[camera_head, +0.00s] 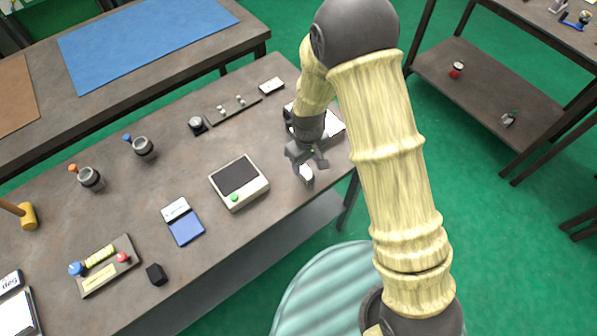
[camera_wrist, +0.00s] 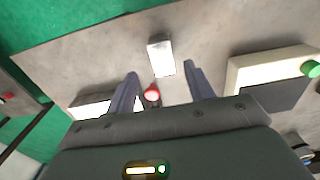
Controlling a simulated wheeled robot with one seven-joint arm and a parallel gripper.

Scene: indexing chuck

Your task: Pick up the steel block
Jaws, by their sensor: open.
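The steel block (camera_head: 306,173) is a small, bright, pale block on the grey bench, near its front edge at the right. In the wrist view the steel block (camera_wrist: 160,57) lies just beyond the fingertips, roughly in line with the gap between them. My gripper (camera_head: 307,163) is open, pointing down close above the block. In the wrist view my gripper (camera_wrist: 161,73) shows its two fingers spread with no block held between them. The exact height of the fingertips above the bench is hard to tell.
A cream box with a dark screen and green button (camera_head: 239,183) stands left of the block. A white item (camera_head: 334,123) lies behind my gripper, partly hidden. A red round thing (camera_wrist: 152,94) shows between the fingers' bases.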

